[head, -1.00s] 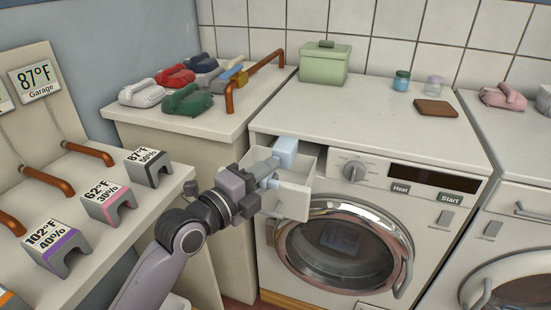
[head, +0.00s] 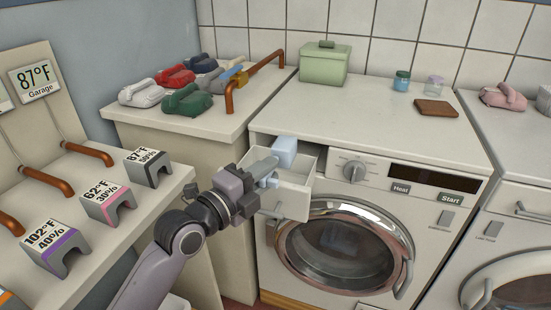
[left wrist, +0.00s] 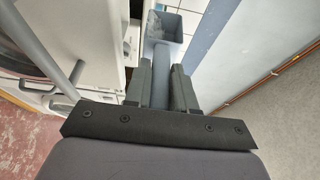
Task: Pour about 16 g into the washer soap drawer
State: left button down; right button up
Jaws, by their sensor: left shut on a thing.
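The washer soap drawer (head: 290,196) is pulled open at the upper left of the washer front. My left gripper (head: 264,176) is in front of and above it, shut on the handle of a pale blue scoop (head: 285,147). The scoop's square cup is over the back part of the drawer, and its tilt is hard to judge. In the left wrist view, my left gripper (left wrist: 163,88) has its fingers on either side of the handle, and the grey-looking scoop cup (left wrist: 168,24) shows beyond them with some speckled matter inside. The drawer's floor is mostly hidden. My right gripper is not in view.
The washer (head: 370,130) carries a green lidded box (head: 325,65), two small jars (head: 402,81) and a brown block (head: 436,108). Labelled blocks (head: 107,205) stand on the near-left shelf.

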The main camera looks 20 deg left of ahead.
pick_arm(q)
jog(key=shift+a+n+t+b, duration=0.2)
jog(key=shift+n+t+b, duration=0.2)
jog(key=shift+n, duration=0.55)
jog(key=shift+a+n+t+b, duration=0.2)
jog(key=shift+n+t+b, duration=0.2)
jog(key=shift+n, duration=0.55)
dwell(2.8)
jog(key=shift+a+n+t, duration=0.3)
jog(key=shift+n+t, duration=0.2)
jog(key=shift+n, duration=0.9)
dwell(1.7)
